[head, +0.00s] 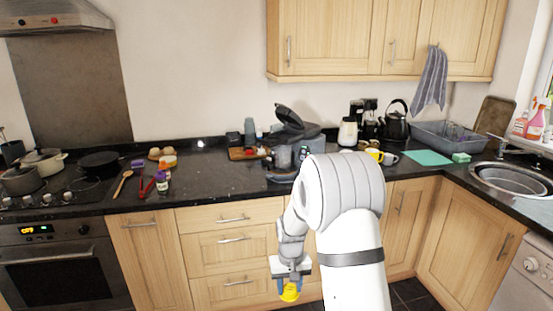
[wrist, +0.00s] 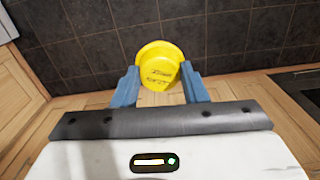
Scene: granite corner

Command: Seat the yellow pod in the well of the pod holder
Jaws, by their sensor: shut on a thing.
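The yellow pod (head: 290,293) is in my gripper (head: 290,273), low in front of the base cabinets and below the counter edge. In the wrist view the pod (wrist: 158,66) shows its round yellow face with dark print, between the two blue fingers of my gripper (wrist: 160,82). The fingers are shut on its sides. A dark machine with its lid raised (head: 291,117) stands on the counter behind my arm. I cannot make out the pod holder or its well; my arm hides part of the counter there.
A wooden board with small items (head: 240,154) lies left of the machine.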

